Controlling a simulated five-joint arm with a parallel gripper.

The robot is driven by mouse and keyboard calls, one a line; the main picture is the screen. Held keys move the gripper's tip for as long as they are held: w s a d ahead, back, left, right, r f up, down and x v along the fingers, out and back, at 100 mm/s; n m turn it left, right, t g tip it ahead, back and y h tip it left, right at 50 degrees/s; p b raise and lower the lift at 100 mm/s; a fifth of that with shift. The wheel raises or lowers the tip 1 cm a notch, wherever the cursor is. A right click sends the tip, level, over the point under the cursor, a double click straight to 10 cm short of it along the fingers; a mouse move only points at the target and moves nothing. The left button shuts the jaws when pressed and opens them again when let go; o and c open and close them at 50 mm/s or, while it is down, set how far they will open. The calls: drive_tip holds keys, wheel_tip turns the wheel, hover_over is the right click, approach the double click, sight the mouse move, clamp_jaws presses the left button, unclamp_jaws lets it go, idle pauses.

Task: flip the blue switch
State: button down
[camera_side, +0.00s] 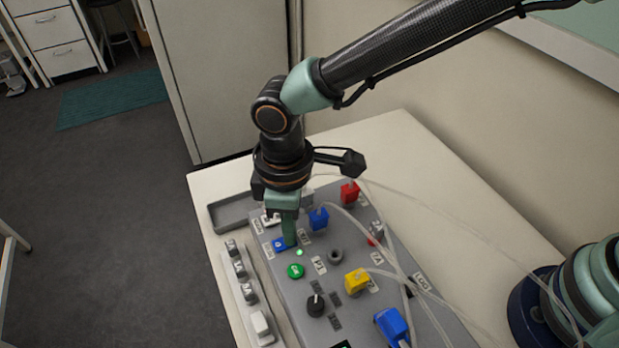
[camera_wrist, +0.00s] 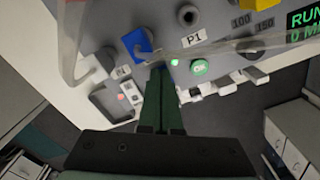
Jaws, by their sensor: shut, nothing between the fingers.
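The blue switch (camera_side: 278,244) is a small blue piece on the grey control panel (camera_side: 318,290), beside a small label. In the side view my gripper (camera_side: 290,243) points straight down, its fingertips right at the switch's right side and hiding part of it. I cannot tell whether they touch it. In the wrist view my gripper's two green fingers (camera_wrist: 165,75) are together and empty, and they hide most of the switch. A small green light (camera_side: 299,252) glows close to the fingertips; it also shows in the wrist view (camera_wrist: 174,62).
A green button (camera_side: 295,271), a blue plug (camera_side: 319,218), a grey socket (camera_side: 336,257), a yellow plug (camera_side: 357,281) and a black knob (camera_side: 315,306) crowd around. Clear tubes cross the panel's right side. A white strip (camera_side: 233,285) runs along the left.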

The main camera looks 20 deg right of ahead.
drive_tip(key=shift+r, duration=3.5)
drive_tip(key=w+d+r+m+t, duration=0.1)
drive_tip(key=d+r+m, duration=0.15)
drive_tip(key=d, duration=0.35)
drive_tip(key=w+d+r+m+t+y, duration=0.1)
drive_tip(key=w+d+r, duration=0.15)
drive_tip(key=d, duration=0.35)
drive_tip(key=w+d+r+m, duration=0.1)
drive_tip(key=d+r+m, duration=0.1)
drive_tip(key=d+r, duration=0.3)
drive_tip(key=s+d+m+t, duration=0.1)
drive_tip(key=s+d+m, duration=0.2)
drive_tip(key=d, duration=0.5)
drive_tip(key=s+d+m+t+h, duration=0.1)
drive_tip(key=s+d+m+t, duration=0.1)
drive_tip(key=d, duration=0.7)
drive_tip(key=shift+s+m+t, duration=0.3)
drive_tip(key=shift+s+m, duration=0.2)
drive_tip(key=shift+m, duration=0.25)
